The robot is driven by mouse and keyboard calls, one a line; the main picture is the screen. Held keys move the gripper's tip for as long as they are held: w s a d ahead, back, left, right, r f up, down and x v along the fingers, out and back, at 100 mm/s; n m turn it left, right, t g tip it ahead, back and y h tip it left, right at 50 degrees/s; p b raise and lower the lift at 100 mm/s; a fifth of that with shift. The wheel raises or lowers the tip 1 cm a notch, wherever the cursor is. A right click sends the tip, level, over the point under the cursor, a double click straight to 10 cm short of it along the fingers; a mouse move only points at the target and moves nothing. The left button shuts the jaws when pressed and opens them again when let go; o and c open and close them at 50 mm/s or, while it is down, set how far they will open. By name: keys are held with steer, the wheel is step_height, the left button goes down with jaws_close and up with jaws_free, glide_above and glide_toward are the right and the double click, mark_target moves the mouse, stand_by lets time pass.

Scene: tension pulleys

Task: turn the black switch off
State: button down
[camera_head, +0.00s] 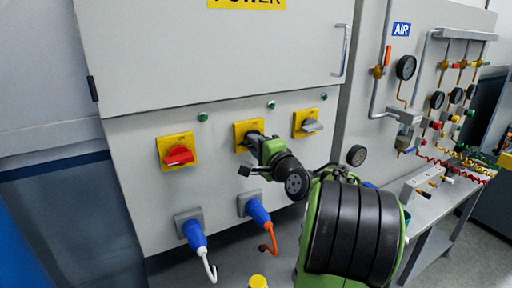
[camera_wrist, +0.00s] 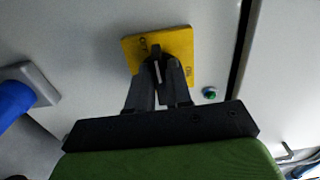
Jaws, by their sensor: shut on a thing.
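The black switch (camera_wrist: 157,68) sits on a yellow plate (camera_wrist: 176,43) in the wrist view, with lettering on the plate. My gripper (camera_wrist: 158,76) is shut on the switch's knob, one finger on each side. In the head view the middle yellow plate (camera_head: 241,138) is partly covered by my gripper (camera_head: 258,140), and the knob itself is mostly hidden there.
A red switch (camera_head: 178,156) on a yellow plate is to the left, and a grey switch (camera_head: 312,125) is to the right. Blue plugs (camera_head: 194,235) with cables stick out below. A bench (camera_head: 440,200) with air fittings and gauges stands at right.

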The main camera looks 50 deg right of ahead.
steer(key=c, duration=1)
jaws_free()
steer(key=shift+c, duration=0.2)
steer(key=b+v, duration=0.4)
steer(key=v, duration=1.2)
steer(key=shift+b, duration=0.35)
steer(key=shift+w+d, duration=0.1)
